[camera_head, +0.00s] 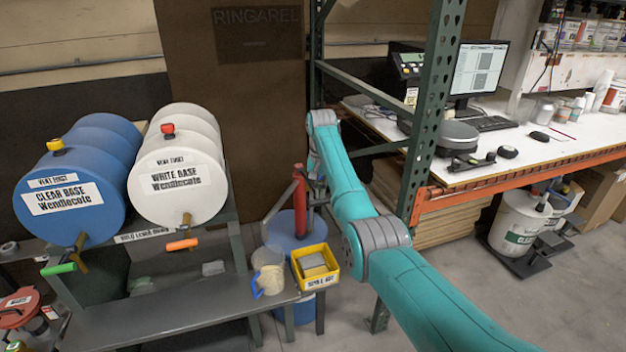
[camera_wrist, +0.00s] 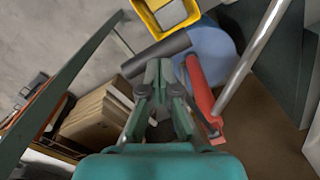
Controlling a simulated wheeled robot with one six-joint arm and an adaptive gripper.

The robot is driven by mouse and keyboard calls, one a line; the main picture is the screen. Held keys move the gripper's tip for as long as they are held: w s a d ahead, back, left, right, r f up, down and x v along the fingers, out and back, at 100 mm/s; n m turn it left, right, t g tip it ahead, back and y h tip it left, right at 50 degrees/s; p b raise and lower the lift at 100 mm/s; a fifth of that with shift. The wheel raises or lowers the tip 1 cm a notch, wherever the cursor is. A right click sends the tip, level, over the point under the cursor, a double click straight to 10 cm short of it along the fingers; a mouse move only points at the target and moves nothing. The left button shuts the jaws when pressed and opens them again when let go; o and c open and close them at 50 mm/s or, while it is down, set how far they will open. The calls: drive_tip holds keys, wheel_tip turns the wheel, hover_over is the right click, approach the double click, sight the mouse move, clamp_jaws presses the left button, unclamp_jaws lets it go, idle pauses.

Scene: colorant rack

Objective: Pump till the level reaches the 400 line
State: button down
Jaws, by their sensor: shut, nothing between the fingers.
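The red hand pump (camera_head: 300,205) stands upright on a blue drum (camera_head: 283,238). Its red body also shows in the wrist view (camera_wrist: 201,88), beside my fingers. A slim grey tube (camera_head: 279,206) slants down left from the pump's top. A translucent, yellowish jug with a blue handle (camera_head: 269,278) stands on the grey bench, left of the drum. Its level and the 400 line are too small to read. My gripper (camera_wrist: 159,64) is shut and empty, with its fingertips at a dark grey bar (camera_wrist: 155,54). I cannot tell whether they touch it.
A yellow bin (camera_head: 328,278) with grey blocks sits right of the jug. Blue (camera_head: 75,180) and white (camera_head: 180,170) drums lie at left, with taps above the bench (camera_head: 180,310). A green rack post (camera_head: 436,110) and a worktable (camera_head: 560,150) stand at right.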

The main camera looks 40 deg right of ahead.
wheel_tip(320, 180, up, 7)
drive_tip(key=shift+r, duration=0.15)
idle(0.4)
idle(0.5)
idle(1.7)
drive_tip(key=shift+s, duration=0.1)
idle(0.6)
